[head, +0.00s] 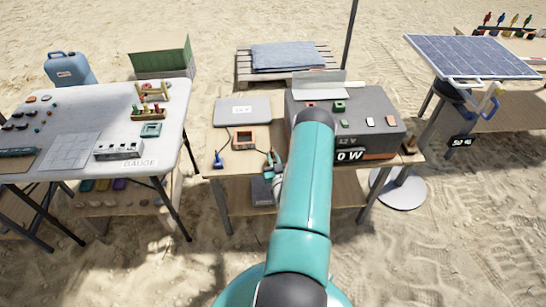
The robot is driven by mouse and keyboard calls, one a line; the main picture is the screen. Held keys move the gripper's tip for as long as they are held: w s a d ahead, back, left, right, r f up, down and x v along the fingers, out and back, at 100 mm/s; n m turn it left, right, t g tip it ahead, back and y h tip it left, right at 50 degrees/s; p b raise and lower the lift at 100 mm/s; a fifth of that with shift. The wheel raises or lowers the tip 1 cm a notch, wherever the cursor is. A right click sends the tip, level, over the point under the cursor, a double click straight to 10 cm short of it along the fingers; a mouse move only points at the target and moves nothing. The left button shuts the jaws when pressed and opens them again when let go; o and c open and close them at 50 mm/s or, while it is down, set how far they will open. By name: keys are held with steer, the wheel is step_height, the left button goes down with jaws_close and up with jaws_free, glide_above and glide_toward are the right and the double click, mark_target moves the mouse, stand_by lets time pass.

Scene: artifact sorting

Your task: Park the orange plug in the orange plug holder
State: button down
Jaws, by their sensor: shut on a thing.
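My gripper (272,163) shows just left of my teal arm, low over the front edge of the middle table. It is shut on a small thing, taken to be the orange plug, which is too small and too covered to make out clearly. The orange plug holder cannot be told apart with certainty; my arm covers part of the table front. A small blue plug-like piece (217,160) stands at the table's left front corner.
A large grey power unit (372,108) reading "12 V" and "0 W" stands on the right. A white table (178,97) is at left, a solar panel (470,56) at right.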

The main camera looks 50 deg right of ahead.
steer(key=c, duration=1.3)
jaws_free()
steer(key=shift+c, duration=0.2)
steer(key=v, duration=1.4)
steer(key=shift+d, duration=0.1)
